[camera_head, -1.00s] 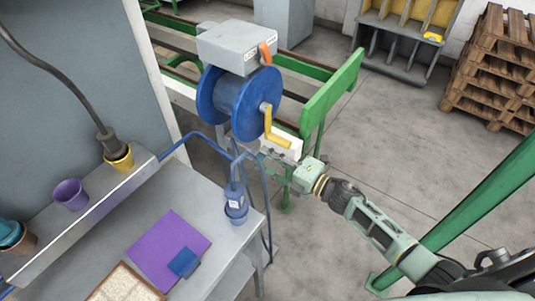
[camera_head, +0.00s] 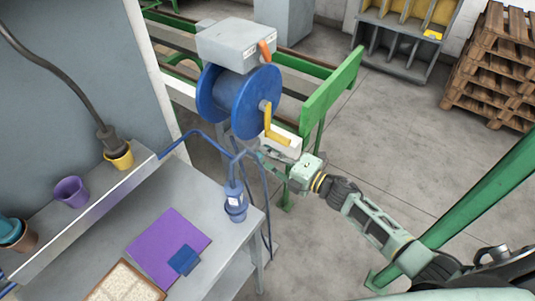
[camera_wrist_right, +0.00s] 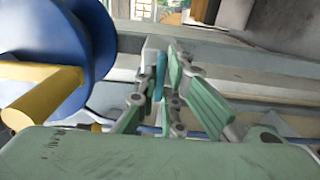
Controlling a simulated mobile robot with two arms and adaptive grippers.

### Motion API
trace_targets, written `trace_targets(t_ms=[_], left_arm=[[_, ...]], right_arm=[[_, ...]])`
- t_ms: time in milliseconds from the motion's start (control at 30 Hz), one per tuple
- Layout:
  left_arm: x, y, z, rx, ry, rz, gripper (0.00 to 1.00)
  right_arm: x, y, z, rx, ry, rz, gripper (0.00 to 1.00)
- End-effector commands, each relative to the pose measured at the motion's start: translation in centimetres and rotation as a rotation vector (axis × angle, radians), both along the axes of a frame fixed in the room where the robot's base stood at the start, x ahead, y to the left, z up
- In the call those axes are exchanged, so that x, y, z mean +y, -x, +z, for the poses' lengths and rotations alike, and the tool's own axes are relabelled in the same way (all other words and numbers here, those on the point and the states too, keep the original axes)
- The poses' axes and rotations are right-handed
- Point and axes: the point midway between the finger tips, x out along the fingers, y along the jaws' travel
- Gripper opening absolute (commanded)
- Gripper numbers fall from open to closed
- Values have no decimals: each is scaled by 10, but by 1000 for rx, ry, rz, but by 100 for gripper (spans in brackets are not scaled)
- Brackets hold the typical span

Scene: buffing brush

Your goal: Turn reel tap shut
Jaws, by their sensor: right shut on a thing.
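The blue hose reel (camera_head: 238,98) hangs under a grey box (camera_head: 236,46), with a yellow crank (camera_head: 270,125) on its side facing me. My right gripper (camera_head: 270,158) is just below the crank, by a pale block (camera_head: 286,142) beneath the reel. In the right wrist view my right gripper (camera_wrist_right: 164,80) has its fingers closed on the two sides of a narrow blue piece, which looks like the reel tap's handle (camera_wrist_right: 160,76). The tap's body is mostly hidden behind the fingers. The reel (camera_wrist_right: 60,40) and crank (camera_wrist_right: 40,92) are to the left there. My left gripper is out of view.
A grey workbench (camera_head: 190,205) at the left holds a purple sheet and a blue spray-like tool (camera_head: 235,200) with a blue hose. A green frame (camera_head: 330,92) stands behind the gripper. Pallets (camera_head: 495,65) are at the right. The middle floor is clear.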

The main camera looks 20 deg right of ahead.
Motion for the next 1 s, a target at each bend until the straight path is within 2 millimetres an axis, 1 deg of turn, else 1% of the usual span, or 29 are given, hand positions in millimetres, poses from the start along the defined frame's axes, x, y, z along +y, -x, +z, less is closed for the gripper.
trace_targets(t_ms=[267,467,1000], left_arm=[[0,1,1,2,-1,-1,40],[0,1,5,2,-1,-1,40],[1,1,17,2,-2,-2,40]], right_arm=[[1,0,0,24,-29,1,0],[1,0,1,87,-110,2,0],[1,0,1,389,-498,3,0]])
